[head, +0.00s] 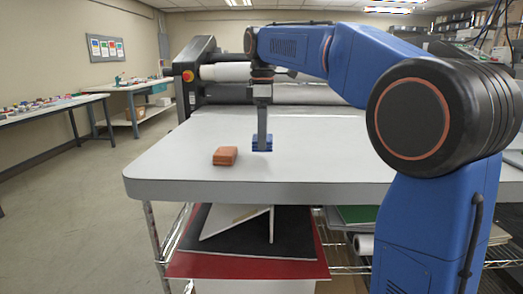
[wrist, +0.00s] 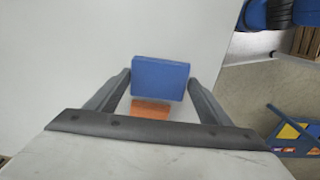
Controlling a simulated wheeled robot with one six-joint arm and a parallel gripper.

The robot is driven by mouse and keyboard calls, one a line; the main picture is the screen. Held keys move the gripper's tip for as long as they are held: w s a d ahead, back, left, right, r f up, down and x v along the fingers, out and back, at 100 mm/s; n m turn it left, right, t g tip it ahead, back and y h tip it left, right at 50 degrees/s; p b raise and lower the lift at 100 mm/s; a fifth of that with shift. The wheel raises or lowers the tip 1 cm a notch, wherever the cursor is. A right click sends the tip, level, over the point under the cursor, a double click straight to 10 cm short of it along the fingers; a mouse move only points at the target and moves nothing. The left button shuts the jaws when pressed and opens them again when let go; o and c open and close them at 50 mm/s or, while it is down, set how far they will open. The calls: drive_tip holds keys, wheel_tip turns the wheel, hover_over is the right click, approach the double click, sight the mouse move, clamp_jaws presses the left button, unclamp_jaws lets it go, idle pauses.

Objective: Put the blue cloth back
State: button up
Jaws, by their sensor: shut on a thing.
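The blue cloth (head: 262,144) is a small folded block at the white table (head: 175,176), low over or on its top; I cannot tell whether it touches. My gripper (head: 262,138) points down and is shut on the blue cloth. In the wrist view the cloth (wrist: 161,78) sits between the two fingers of my gripper (wrist: 160,88). An orange-brown folded cloth (head: 225,156) lies on the table just left of the blue one. It also shows in the wrist view (wrist: 151,109), partly hidden by the blue cloth.
The laminator (head: 194,75) with its white roller stands behind the table, with a red stop button on its left end. Shelves under the table hold coloured sheets (head: 250,232). The table top left of the orange cloth is clear. Side benches (head: 50,110) stand at the left.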

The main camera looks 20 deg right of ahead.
drive_tip(key=shift+f, duration=2.25)
drive_tip(key=shift+f, duration=0.15)
drive_tip(key=o, duration=1)
wheel_tip(320, 180, up, 12)
drive_tip(key=shift+r, duration=0.15)
